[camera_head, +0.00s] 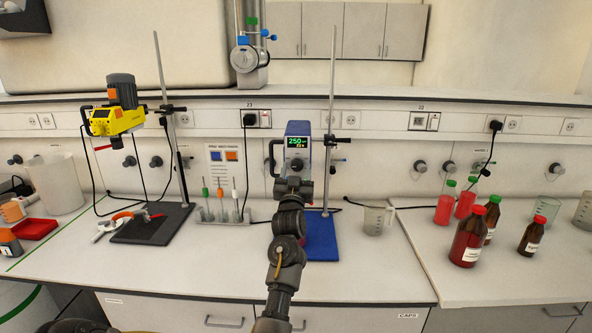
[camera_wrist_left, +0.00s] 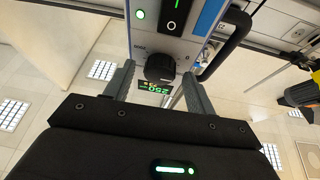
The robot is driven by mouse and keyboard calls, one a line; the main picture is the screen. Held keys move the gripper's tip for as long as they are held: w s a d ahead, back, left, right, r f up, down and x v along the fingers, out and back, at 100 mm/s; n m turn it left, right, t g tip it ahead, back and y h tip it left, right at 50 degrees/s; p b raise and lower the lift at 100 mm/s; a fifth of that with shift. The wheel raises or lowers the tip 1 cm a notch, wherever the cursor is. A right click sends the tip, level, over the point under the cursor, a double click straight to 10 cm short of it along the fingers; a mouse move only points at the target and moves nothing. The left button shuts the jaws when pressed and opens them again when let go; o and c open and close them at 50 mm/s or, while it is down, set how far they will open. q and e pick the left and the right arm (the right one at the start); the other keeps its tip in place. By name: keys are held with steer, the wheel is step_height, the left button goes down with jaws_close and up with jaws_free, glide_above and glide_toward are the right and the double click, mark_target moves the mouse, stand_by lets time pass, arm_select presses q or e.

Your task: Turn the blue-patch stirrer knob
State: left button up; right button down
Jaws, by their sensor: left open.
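The blue-and-white stirrer (camera_head: 298,131) hangs on a stand with a blue base (camera_head: 322,238), and its green display reads 250. Its black knob (camera_wrist_left: 160,67) faces my left gripper (camera_wrist_left: 158,74). In the left wrist view the two grey fingers are open, one on each side of the knob, with gaps showing. Depth is hard to judge there. In the head view my left gripper (camera_head: 296,174) is just in front of the stirrer's lower face and partly covers the knob. My right gripper is not in view.
A yellow stirrer (camera_head: 116,119) on a stand with a dark base (camera_head: 152,224) is at left. A rack with coloured-top tools (camera_head: 223,216) stands between the stirrers. A beaker (camera_head: 374,220) is right of the blue base. Red-capped bottles (camera_head: 467,238) stand farther right.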

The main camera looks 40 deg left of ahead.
arm_select(q)
steer(key=c, duration=1)
steer(key=shift+o, duration=0.2)
steer(key=shift+d+f+n+g+y+b, duration=0.1)
steer(key=shift+n+g+y+b, duration=0.25)
steer(key=shift+n, duration=0.55)
steer(key=shift+d+f+n+g+y+b, duration=0.15)
steer(key=shift+n+y+b, duration=0.35)
steer(key=shift+n, duration=0.4)
steer(key=shift+w+r+n+g+y+b, duration=0.15)
steer(key=shift+n+g+y+b, duration=0.35)
steer(key=shift+n, duration=0.75)
steer(key=shift+s+r+n+g+y+b, duration=0.1)
steer(key=shift+n+g+y+b, duration=0.4)
steer(key=shift+n, duration=0.75)
steer(key=o, duration=1)
steer(key=shift+c, duration=0.2)
